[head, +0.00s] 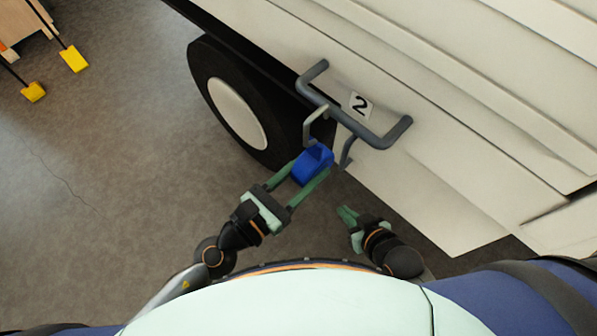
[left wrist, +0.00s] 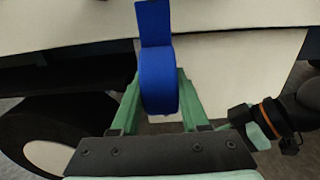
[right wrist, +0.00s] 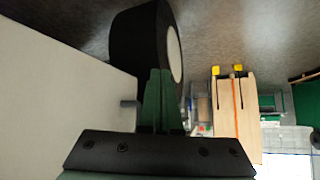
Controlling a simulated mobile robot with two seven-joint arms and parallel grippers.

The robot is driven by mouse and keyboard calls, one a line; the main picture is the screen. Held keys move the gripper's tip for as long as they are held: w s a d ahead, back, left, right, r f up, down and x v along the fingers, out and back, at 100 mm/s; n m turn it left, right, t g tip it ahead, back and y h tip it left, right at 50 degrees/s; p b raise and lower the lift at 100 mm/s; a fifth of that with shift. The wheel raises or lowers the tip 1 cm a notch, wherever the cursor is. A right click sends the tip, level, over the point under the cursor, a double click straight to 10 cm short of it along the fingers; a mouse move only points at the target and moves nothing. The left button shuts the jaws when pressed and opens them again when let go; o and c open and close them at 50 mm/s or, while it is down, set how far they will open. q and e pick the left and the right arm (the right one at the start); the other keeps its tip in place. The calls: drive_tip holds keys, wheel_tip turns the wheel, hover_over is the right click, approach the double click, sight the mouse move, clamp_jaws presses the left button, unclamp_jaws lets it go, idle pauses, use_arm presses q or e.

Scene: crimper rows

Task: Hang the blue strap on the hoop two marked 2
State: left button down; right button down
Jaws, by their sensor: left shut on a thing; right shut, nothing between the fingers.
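The blue strap (head: 313,164) is between the fingertips of my left gripper (head: 306,175), which is shut on it. In the left wrist view the strap (left wrist: 158,75) is a rounded loop with a flat part rising out of the top of the picture. The hoop (head: 346,124) is a grey bar bracket on the white vehicle side, by a label marked 2 (head: 360,105). The strap is just below the hoop's bar in the head view; I cannot tell whether they touch. My right gripper (head: 347,215) is shut and empty, lower right of the strap.
The white vehicle panel (head: 400,185) and a black wheel (head: 232,108) bound the space. Grey floor (head: 110,150) is open at left.

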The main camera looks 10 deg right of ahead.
sight(326, 153)
use_arm(q)
drive_tip(key=shift+p+x, duration=0.35)
drive_tip(key=shift+x, duration=2.1)
drive_tip(key=shift+d+f, duration=0.1)
drive_tip(key=shift+f, duration=0.25)
drive_tip(key=shift+f+b, duration=0.6)
drive_tip(key=shift+b, duration=0.25)
drive_tip(key=shift+f+b, duration=0.4)
use_arm(e)
drive_tip(key=shift+w+a+f, duration=0.25)
drive_tip(key=shift+a, duration=0.4)
use_arm(q)
drive_tip(key=c, duration=0.8)
unclamp_jaws()
drive_tip(key=o, duration=0.5)
use_arm(e)
drive_tip(key=shift+d+f, duration=0.15)
drive_tip(key=shift+f, duration=0.05)
